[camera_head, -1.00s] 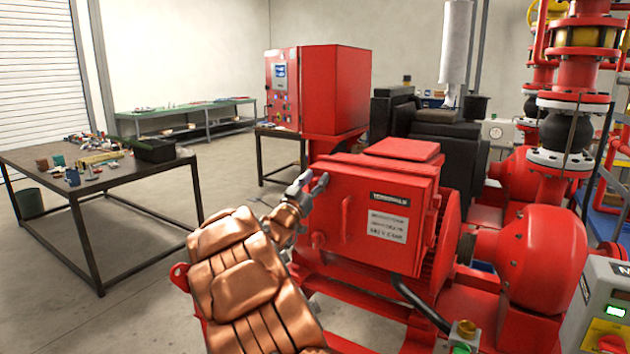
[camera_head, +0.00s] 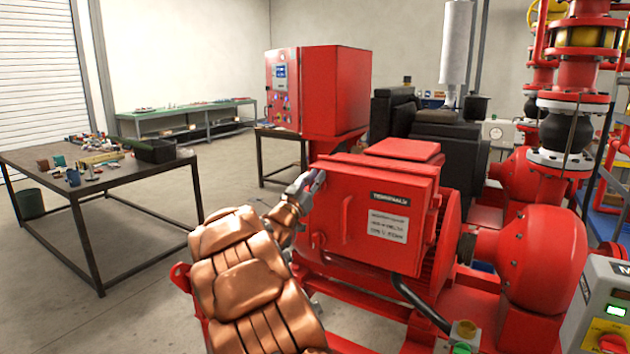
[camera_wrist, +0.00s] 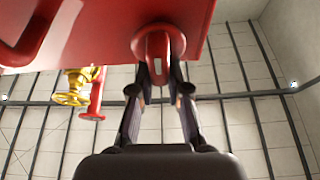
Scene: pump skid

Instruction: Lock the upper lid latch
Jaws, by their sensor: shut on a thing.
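The red terminal box (camera_head: 340,230) with its lid (camera_head: 395,195) stands on the motor in the head view. The lid looks closed, with a label plate and a curved handle (camera_head: 347,220) on its front. My gripper (camera_head: 314,181) is at the upper left edge of the lid. In the wrist view a red rounded latch (camera_wrist: 157,42) sticks out from the red box's edge. My gripper (camera_wrist: 158,75) has its two fingers on either side of it, shut on it. In the head view my fingers and wrist largely hide the latch.
A dark table (camera_head: 100,185) with small parts stands to the left. A red control cabinet (camera_head: 335,90) stands behind the box. A red pump casing (camera_head: 545,255) and pipework are to the right. Open floor lies between table and skid. The wrist view shows a yellow handwheel (camera_wrist: 72,98).

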